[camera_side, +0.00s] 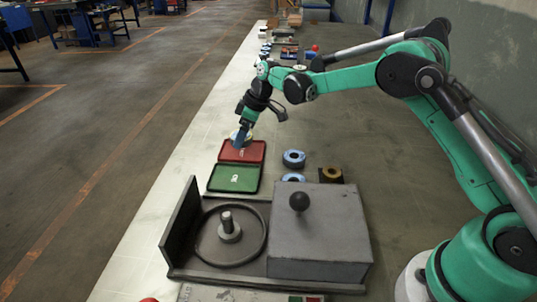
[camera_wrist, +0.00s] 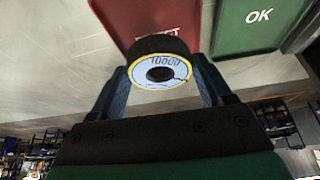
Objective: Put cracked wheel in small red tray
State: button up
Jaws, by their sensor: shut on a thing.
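My gripper (camera_side: 241,138) is shut on a wheel (camera_side: 235,134) just above the far part of the small red tray (camera_side: 258,150). In the wrist view my gripper's two blue fingers (camera_wrist: 160,88) hold the wheel (camera_wrist: 160,71) from both sides. Whether the wheel touches the tray is not clear.
A green tray (camera_side: 222,184) marked OK sits right by the red one. Two blue wheels (camera_side: 293,158) (camera_side: 292,178) and a gold-brown wheel (camera_side: 331,173) lie to the right. A grey fixture with a black knob (camera_side: 299,201) stands in front. Small items line the far bench.

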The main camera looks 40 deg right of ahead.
jog(key=shift+f, duration=0.7)
jog(key=shift+f, duration=0.4)
jog(key=shift+f, duration=0.25)
jog(key=o, duration=1.3)
jog(key=shift+r, duration=3.5)
